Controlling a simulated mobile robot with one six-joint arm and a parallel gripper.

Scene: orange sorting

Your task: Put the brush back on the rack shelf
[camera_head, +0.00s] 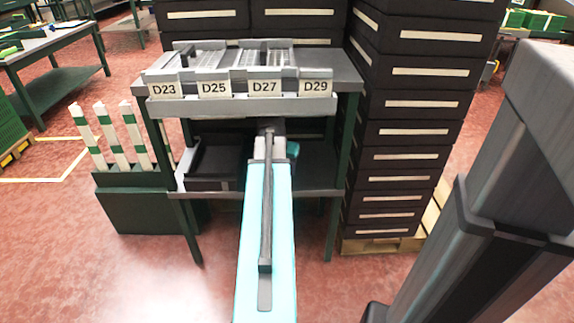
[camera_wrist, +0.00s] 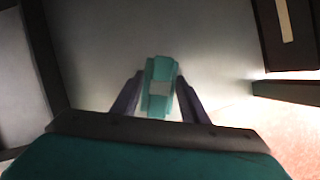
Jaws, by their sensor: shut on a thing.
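The brush (camera_wrist: 160,72) shows in the wrist view as a teal block with a pale grey patch. It sits between the two dark fingers of my gripper (camera_wrist: 160,84), which is shut on it. A grey, flat surface lies beyond the brush; I cannot tell whether the brush touches it. In the head view the rack (camera_head: 347,84) stands at the centre, with a lower shelf (camera_head: 318,192) under its top. My arm reaches in under the top, above the lower shelf. My gripper and the brush are mostly hidden there behind my arm.
A black open bin (camera_head: 212,184) stands on the lower shelf at left. Grey label holders (camera_head: 240,108) marked D23 to D29 line the rack's top. Stacked dark drawers (camera_head: 405,140) stand close at right. A green box with striped posts (camera_head: 150,207) stands at left.

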